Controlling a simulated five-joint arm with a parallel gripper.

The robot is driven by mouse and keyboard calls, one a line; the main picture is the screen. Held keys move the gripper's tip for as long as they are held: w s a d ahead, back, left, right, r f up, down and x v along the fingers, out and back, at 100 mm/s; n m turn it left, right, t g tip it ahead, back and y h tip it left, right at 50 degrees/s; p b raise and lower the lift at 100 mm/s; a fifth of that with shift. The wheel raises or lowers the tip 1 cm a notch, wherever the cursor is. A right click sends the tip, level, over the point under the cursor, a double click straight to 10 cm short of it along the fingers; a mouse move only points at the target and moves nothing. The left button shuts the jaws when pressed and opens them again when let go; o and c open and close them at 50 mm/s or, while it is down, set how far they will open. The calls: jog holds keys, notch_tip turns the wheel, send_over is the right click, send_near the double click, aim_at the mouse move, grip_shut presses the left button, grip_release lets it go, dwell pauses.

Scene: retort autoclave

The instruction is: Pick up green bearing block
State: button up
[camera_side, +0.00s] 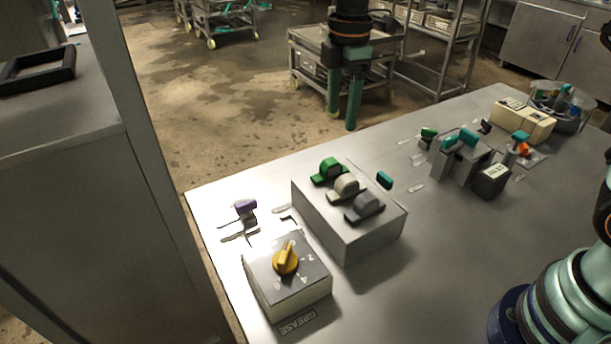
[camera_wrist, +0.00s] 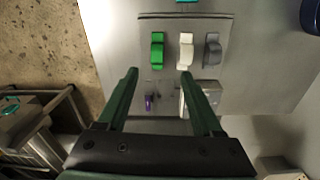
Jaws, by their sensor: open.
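The green bearing block (camera_side: 329,171) sits at the back left end of a row on a raised grey block. It has an arched top with flanges at its base. In the wrist view the green bearing block (camera_wrist: 157,51) lies beyond my fingertips, slightly left of the midline between them. My gripper (camera_side: 343,121) is open and empty, pointing down behind the block in the side view, well above the table. In the wrist view my gripper (camera_wrist: 159,72) shows two dark green fingers spread apart.
A white bearing block (camera_side: 346,187) and a grey one (camera_side: 364,207) stand beside the green one on the raised block (camera_side: 347,238). A yellow-knob box (camera_side: 287,278) and a purple-topped item (camera_side: 245,207) are nearby. Fixtures (camera_side: 461,155) stand right.

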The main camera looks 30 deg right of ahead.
aim_at(331, 160)
jog(key=shift+n, duration=0.4)
jog(key=f, duration=0.8)
jog(key=w+a+f, duration=0.1)
jog(key=f, duration=0.4)
jog(key=shift+c, duration=0.3)
grip_shut()
